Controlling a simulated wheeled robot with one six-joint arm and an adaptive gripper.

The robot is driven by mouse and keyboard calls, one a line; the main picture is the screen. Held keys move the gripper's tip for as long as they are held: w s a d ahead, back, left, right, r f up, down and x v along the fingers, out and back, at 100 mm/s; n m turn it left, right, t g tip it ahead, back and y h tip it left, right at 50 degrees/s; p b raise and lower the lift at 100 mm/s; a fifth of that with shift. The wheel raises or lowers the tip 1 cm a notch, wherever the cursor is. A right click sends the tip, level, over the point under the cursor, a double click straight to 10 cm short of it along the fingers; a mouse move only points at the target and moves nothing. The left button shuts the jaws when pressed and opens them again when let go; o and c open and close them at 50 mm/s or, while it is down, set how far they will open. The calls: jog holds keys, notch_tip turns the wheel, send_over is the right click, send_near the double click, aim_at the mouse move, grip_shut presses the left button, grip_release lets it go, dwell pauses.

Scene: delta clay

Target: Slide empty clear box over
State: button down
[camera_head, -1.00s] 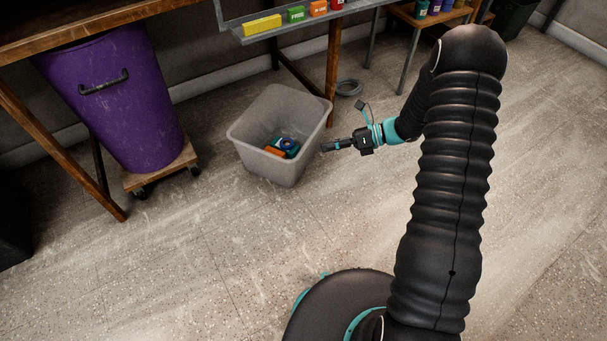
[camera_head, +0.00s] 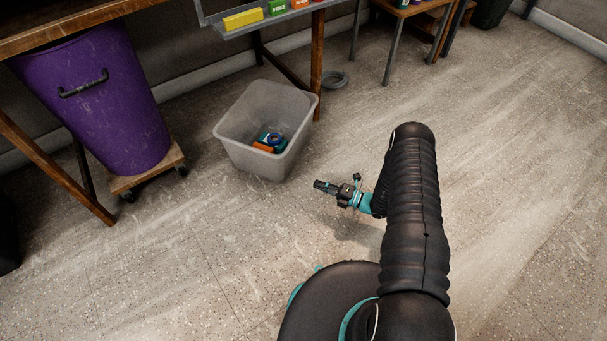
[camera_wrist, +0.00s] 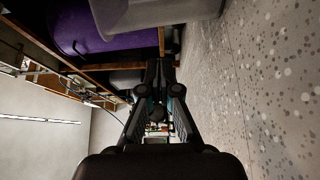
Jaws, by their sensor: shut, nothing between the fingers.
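A translucent box (camera_head: 236,158) stands upright on the floor near the table legs. It is not empty: a blue roll-like item (camera_head: 273,139) and an orange item (camera_head: 262,147) lie at its bottom. My gripper (camera_head: 318,185) is shut and empty, low over the floor to the front right of the box, apart from it. In the wrist view, my gripper (camera_wrist: 160,68) shows with closed fingertips. Part of the box (camera_wrist: 150,14) shows at the top edge there.
A purple bin (camera_head: 105,115) stands on a wooden dolly (camera_head: 147,176) left of the box. A stool (camera_head: 390,45) stands at the back. The floor in front and right is open.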

send_near(285, 166)
jog(key=a, duration=0.4)
jog(key=shift+w+a+f, duration=0.15)
jog(key=shift+w+a, duration=0.75)
jog(key=shift+w, duration=0.15)
jog(key=shift+w+a, duration=0.2)
jog(key=shift+w, duration=0.4)
